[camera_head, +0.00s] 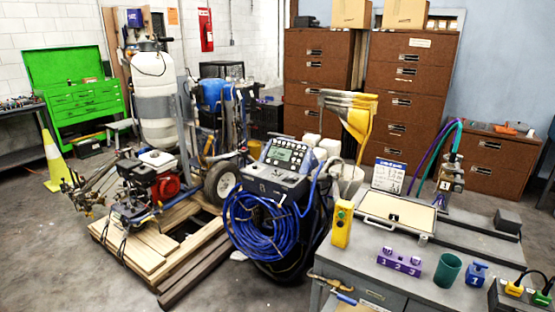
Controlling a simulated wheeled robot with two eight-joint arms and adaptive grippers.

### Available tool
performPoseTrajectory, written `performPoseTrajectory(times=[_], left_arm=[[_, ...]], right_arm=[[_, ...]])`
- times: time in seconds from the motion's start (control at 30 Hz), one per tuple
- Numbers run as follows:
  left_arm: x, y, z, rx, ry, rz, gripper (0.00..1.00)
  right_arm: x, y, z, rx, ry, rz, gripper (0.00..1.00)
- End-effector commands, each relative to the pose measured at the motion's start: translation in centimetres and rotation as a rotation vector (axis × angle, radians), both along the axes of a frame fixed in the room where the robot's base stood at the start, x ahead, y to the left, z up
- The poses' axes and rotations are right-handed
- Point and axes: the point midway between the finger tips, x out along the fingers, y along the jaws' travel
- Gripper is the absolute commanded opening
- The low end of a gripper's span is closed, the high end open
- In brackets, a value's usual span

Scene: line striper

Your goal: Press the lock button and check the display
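The line striper (163,185) stands on a wooden pallet at the left, with a white tank, a red engine and black wheels. A grey control console (283,165) stands right of it, with blue hose coiled on its front. Its small greenish display (287,151) faces up among several keys; the readout is too small to read. A yellow box (342,224) with small coloured buttons stands upright on the grey workbench. I cannot tell which control is the lock button. Neither of my grippers shows in the head view.
The grey workbench (385,262) at front right holds a purple numbered block (399,261), a green cup (447,270), a blue item (475,274) and a framed panel (397,213). The wooden pallet (150,245) blocks floor at the left. Bare floor lies at front left.

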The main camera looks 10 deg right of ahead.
Motion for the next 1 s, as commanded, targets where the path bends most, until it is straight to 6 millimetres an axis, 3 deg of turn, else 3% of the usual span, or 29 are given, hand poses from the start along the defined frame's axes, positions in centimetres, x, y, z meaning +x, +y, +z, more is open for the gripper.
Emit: performPoseTrajectory(times=[0.03,0.2,1.0], left_arm=[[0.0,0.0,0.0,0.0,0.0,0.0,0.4],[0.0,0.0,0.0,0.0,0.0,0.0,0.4],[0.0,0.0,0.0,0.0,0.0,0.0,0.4]], right_arm=[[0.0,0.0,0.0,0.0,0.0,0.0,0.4],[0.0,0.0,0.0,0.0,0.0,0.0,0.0],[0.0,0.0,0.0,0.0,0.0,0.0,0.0]])
